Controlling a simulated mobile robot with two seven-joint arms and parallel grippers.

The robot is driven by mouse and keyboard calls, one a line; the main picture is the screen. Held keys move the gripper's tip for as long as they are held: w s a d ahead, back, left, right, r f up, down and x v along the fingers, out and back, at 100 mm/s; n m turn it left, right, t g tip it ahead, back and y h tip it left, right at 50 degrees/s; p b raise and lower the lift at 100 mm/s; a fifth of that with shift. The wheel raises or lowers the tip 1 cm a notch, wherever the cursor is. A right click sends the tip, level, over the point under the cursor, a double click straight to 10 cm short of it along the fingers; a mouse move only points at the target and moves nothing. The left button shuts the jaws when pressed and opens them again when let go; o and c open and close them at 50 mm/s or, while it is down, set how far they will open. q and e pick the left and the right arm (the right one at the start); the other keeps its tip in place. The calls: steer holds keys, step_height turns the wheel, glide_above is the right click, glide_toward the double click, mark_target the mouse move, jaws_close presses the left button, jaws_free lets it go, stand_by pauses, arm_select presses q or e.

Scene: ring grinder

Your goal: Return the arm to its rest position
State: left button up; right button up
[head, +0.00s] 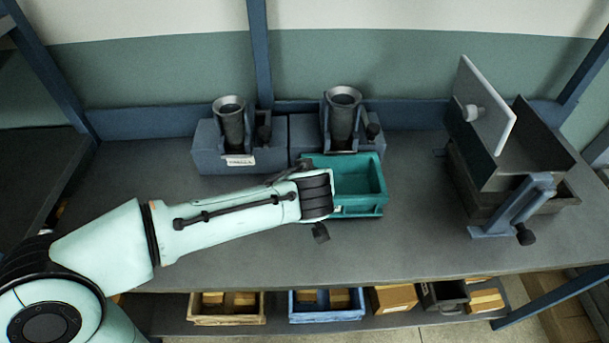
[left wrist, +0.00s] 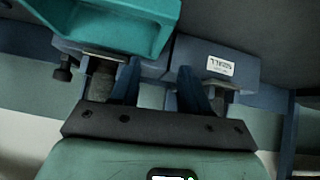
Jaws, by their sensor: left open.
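My left arm (head: 225,215) reaches in from the left over the workbench, with its wrist (head: 316,195) in front of the left end of a teal bin (head: 357,211). The bin sits on the bench and looks empty where I can see inside. In the left wrist view my left gripper (left wrist: 158,88) is open, with nothing between its fingers. The bin (left wrist: 135,28) shows at the top left there, apart from the fingers. In the head view the wrist hides the fingers. My right gripper is not in view.
Two grey grinder units, left (head: 208,158) and right (head: 343,120), stand behind the arm and bin. A dark hopper with a white plate (head: 478,100) stands at the right. The bench (head: 400,250) is clear in front. Bins with boxes (head: 327,316) sit on the lower shelf.

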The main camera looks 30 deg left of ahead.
arm_select(q)
steer(key=shift+v, duration=1.2)
